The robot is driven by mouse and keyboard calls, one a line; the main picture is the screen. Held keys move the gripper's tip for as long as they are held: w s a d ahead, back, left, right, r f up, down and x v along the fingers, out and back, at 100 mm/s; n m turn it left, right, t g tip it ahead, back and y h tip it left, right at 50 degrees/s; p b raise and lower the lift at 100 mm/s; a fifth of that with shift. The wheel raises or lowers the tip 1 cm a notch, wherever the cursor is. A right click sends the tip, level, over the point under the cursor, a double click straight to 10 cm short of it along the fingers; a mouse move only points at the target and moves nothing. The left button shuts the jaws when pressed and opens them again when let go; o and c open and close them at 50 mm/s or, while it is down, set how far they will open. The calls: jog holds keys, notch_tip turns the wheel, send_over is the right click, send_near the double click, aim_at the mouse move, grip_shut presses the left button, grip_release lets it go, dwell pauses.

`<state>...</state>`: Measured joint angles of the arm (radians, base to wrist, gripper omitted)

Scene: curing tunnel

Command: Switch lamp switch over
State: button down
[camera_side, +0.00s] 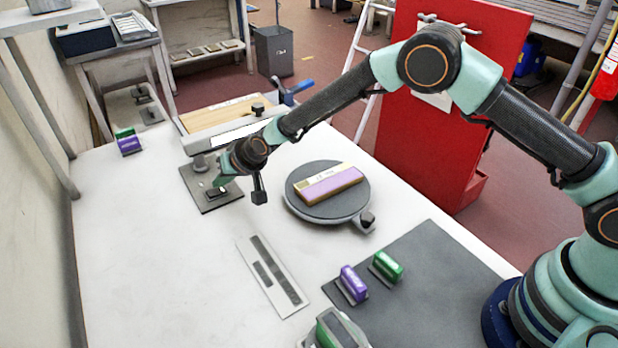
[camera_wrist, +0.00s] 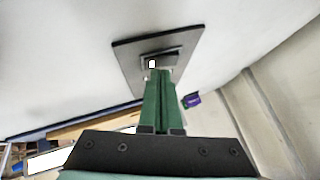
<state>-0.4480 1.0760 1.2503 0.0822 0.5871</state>
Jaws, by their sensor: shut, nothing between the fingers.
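The lamp (camera_side: 235,133) stands at the table's back edge on a dark base plate (camera_side: 204,203). The lamp switch (camera_wrist: 160,57), a dark block with a small white patch, sits on that plate (camera_wrist: 127,60) in the wrist view. My gripper (camera_side: 219,184) is over the plate in the side view, with its fingers shut and empty. In the wrist view the green fingertips (camera_wrist: 158,73) reach the near edge of the switch and hide part of it. I cannot tell whether they touch it, or which way it is set.
A round turntable (camera_side: 300,205) with a purple-and-cream block (camera_side: 328,185) stands right of the lamp. A slotted plate (camera_side: 289,307) lies nearer. Purple (camera_side: 352,284) and green (camera_side: 388,266) stamps stand at a dark mat (camera_side: 430,290).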

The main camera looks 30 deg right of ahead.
aim_at(222, 192)
jog(key=shift+a+r, duration=0.1)
jog(key=shift+r, duration=0.5)
jog(key=shift+a+r, duration=0.15)
jog(key=shift+r, duration=1.1)
jog(key=shift+a+r, duration=0.15)
jog(key=shift+r, duration=1.1)
jog(key=s+d+r+h, duration=0.1)
jog(key=s+d+r, duration=0.3)
jog(key=d+r, duration=0.4)
jog(key=s+d+r+h, duration=0.1)
jog(key=s+d+r, duration=0.4)
jog(key=d+r, duration=0.3)
jog(key=s+d+g, duration=0.1)
jog(key=s+d, duration=0.5)
jog(key=s, duration=0.5)
jog(key=s+d+r+n+g+h, duration=0.1)
jog(key=s+d, duration=0.6)
jog(key=s, duration=0.4)
jog(key=shift+d+n+h, duration=0.15)
jog(key=shift+n+h, duration=0.15)
